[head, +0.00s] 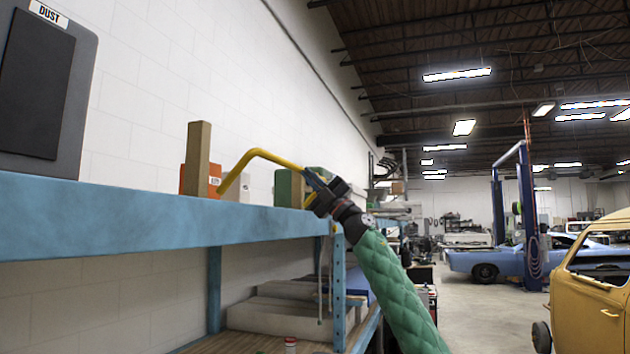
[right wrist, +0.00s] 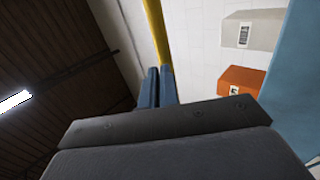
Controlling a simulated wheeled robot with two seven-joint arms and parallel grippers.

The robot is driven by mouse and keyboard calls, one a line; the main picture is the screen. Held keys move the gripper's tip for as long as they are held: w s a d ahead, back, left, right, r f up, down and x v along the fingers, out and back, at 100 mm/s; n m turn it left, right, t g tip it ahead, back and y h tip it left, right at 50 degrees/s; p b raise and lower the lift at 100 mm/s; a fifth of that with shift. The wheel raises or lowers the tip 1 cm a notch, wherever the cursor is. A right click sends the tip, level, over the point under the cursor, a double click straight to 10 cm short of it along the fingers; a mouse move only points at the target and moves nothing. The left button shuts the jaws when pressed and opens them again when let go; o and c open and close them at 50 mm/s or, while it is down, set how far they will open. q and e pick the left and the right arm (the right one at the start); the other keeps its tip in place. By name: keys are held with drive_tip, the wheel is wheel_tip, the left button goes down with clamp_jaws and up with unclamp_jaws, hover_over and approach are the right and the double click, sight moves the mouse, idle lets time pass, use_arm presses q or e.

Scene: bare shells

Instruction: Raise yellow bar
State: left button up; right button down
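The yellow bar (head: 258,153) is a bent tube above the blue shelf. Its left end slopes down to the shelf's front edge and its top runs right to my right gripper (head: 316,184). In the right wrist view the bar (right wrist: 157,35) meets the tips of the blue fingers (right wrist: 158,86), which stand close together. The right gripper looks shut on the bar's right end; the fingers hide the exact contact. My left gripper is not in view.
On the blue shelf (head: 120,215) stand a tan block (head: 197,150), an orange box (head: 213,180), a pale box (head: 237,187) and a green box (head: 284,187). A grey bin (head: 85,80) labelled DUST is at left. Open floor with cars lies right.

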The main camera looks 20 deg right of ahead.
drive_tip(key=p+x, duration=0.1)
drive_tip(key=x, duration=0.5)
drive_tip(key=shift+s+r, duration=0.1)
drive_tip(key=shift+r, duration=0.2)
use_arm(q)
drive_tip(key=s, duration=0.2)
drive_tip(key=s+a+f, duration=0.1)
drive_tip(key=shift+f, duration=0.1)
use_arm(e)
drive_tip(key=w+a, duration=0.1)
drive_tip(key=w+a+r, duration=0.1)
drive_tip(key=shift+a+r, duration=0.15)
drive_tip(key=shift+a, duration=0.25)
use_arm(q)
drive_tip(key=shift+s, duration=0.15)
use_arm(e)
drive_tip(key=shift+w+a, duration=0.1)
drive_tip(key=shift+a, duration=0.1)
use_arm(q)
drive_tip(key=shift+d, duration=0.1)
use_arm(e)
drive_tip(key=shift+d, duration=0.15)
